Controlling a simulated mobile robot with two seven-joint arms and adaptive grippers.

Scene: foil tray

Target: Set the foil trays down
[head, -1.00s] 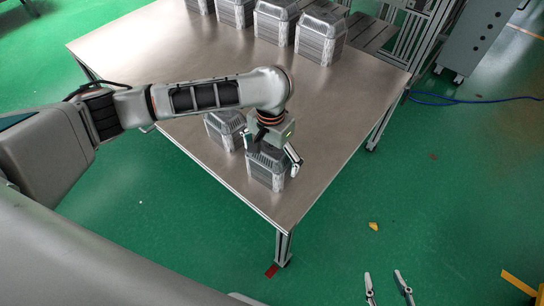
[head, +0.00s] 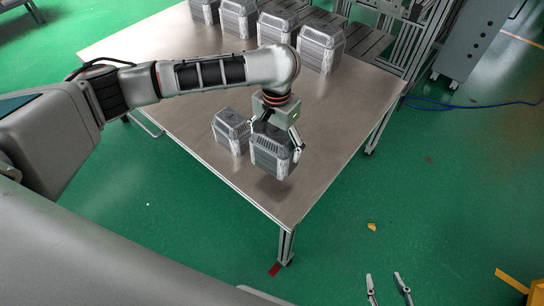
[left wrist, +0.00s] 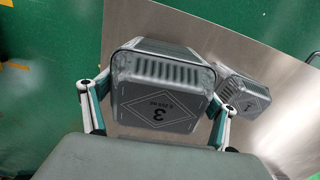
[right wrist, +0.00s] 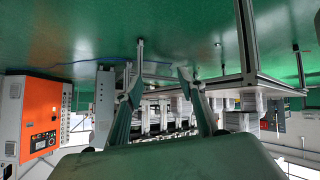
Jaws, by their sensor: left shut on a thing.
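My left gripper (head: 274,148) is shut on a grey foil tray (head: 271,162), one finger on each side. The held tray hangs a little above the table (head: 325,130), with a shadow below it. In the left wrist view its lid (left wrist: 165,108) carries a large 3, and the left gripper's fingers (left wrist: 158,98) flank it. A second foil tray (head: 231,133) stands on the table just left of the held one; its lid shows a 1 in the left wrist view (left wrist: 247,97). My right gripper (head: 386,284) is open and empty, off the table at the lower right; its spread fingers show in the right wrist view (right wrist: 157,88).
Several more foil trays (head: 320,48) stand in a row along the table's far edge. The middle of the table is bare. A metal frame (head: 415,40) and a grey cabinet (head: 480,40) stand beyond the right corner. The near table corner is close to the held tray.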

